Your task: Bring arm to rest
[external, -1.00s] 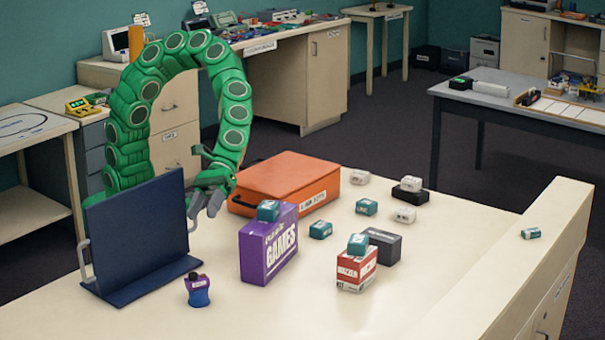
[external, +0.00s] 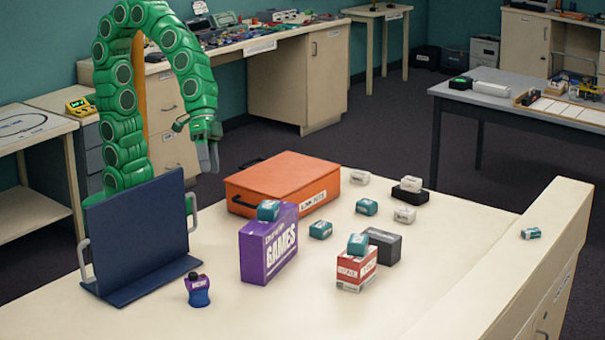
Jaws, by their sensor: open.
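My green segmented arm arches up behind the dark blue upright panel (external: 138,232) at the table's left. My gripper (external: 208,165) hangs at the arm's end with its fingers pointing down. It is open and empty, in the air above the far left edge of the table, left of the orange case (external: 285,180). It touches nothing that I can see. The lower part of my arm is hidden behind the blue panel.
The front of the table is clear.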

